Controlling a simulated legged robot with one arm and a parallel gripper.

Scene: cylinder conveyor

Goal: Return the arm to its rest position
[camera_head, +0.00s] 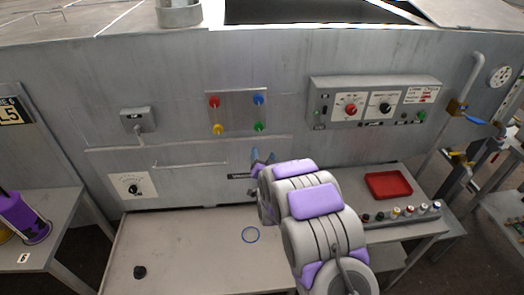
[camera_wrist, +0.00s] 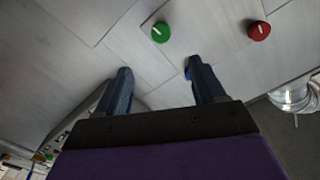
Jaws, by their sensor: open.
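My arm (camera_head: 314,225) reaches forward from the lower middle of the head view toward the grey machine wall. My gripper (camera_head: 262,156) is partly hidden behind the arm, below the panel of coloured knobs. In the wrist view my gripper (camera_wrist: 158,70) has its two dark blue fingers spread apart, with nothing seen between them. A green knob (camera_wrist: 161,32) and a red knob (camera_wrist: 259,30) lie beyond the fingertips there. A blue knob (camera_wrist: 187,72) is mostly hidden behind the right finger.
The knob panel (camera_head: 238,112) is on the machine wall. A control box (camera_head: 372,101) is to its right.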

